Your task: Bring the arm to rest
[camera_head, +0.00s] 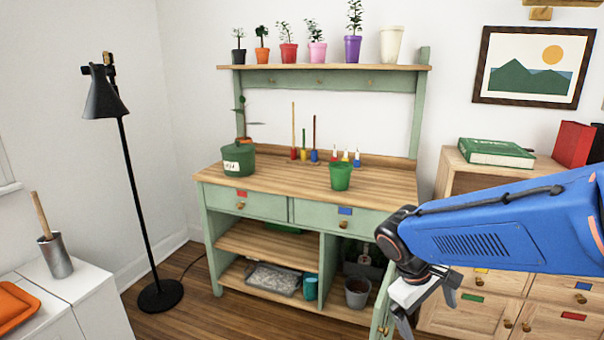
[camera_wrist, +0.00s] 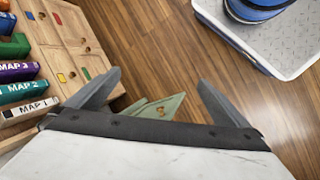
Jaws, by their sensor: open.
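My gripper (camera_head: 428,300) hangs from the blue arm at the lower right of the head view, pointing down in front of the green potting bench (camera_head: 270,178). In the wrist view my gripper (camera_wrist: 158,92) has its two grey fingers spread wide apart. Nothing is between them. Below and beyond the fingers are the wood floor (camera_wrist: 175,45) and the corner of a green door (camera_wrist: 155,108) with a small knob. The gripper appears apart from the bench and the cabinet.
A wooden cabinet (camera_head: 480,310) with colour-marked drawers stands at the right, its books (camera_wrist: 22,90) showing in the wrist view. An open green door (camera_head: 382,312) juts from the bench. A white tray (camera_wrist: 245,45) lies upper right in the wrist view. A black lamp (camera_head: 130,180) stands left.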

